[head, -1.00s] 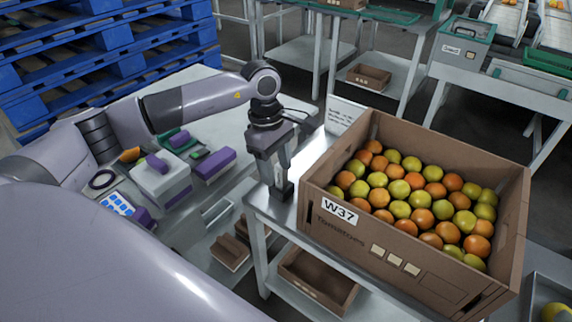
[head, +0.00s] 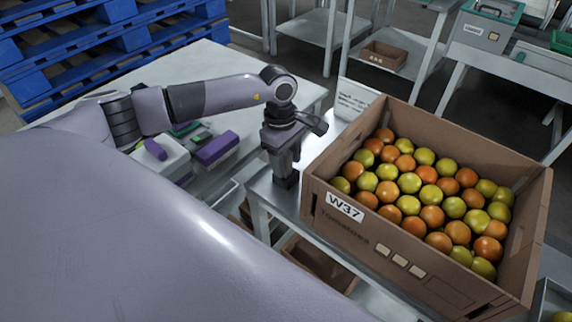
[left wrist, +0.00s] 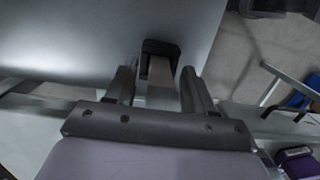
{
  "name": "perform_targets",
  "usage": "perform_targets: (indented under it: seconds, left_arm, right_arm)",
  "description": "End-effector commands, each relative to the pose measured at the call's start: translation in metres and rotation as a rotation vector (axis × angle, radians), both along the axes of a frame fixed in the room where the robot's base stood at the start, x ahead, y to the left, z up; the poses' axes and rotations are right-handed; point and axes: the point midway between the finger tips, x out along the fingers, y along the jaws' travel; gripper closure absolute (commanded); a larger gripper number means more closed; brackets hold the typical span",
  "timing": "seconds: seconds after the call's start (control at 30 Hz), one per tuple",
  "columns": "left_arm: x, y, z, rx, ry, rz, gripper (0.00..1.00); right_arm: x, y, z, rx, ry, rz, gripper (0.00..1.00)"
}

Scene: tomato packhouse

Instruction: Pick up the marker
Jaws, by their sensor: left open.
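My left gripper (head: 284,168) is open and points down over the metal table, left of the tomato box. In the left wrist view its two fingers (left wrist: 159,78) stand apart. A small dark block with a paler grey-brown face (left wrist: 161,50) shows between and just beyond the fingertips. It may be the marker, but I cannot tell for sure. The fingers do not appear closed on it. In the head view a dark shape at the fingertips is partly hidden by the gripper. No other thing I can see is clearly a marker. My right gripper is not in view.
A cardboard box (head: 318,208) labelled W37, full of tomatoes, stands close right of the gripper. A white sign (head: 357,98) stands behind it. A purple block (head: 216,148) and a white box (head: 160,160) lie on the pale table at left. Blue pallets (head: 95,45) stand behind.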

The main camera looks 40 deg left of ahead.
Motion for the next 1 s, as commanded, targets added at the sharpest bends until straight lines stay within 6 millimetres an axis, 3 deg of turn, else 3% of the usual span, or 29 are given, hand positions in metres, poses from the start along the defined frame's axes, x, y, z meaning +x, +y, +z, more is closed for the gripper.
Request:
perform_targets:
  seconds: [0.23,0.4,0.77,1.0]
  left_arm:
    - [0.0,0.0,-0.002,0.0,-0.001,0.0,0.47]
    - [0.0,0.0,-0.002,0.0,-0.001,0.0,0.99]
    - [0.001,0.0,0.001,-0.001,-0.002,0.0,1.0]
    - [0.001,0.0,0.027,-0.001,-0.006,0.002,1.0]
  right_arm:
    - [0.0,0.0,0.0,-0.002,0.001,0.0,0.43]
    - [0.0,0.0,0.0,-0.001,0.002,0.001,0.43]
    - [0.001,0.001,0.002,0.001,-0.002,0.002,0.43]
    - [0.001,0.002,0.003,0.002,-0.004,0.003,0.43]
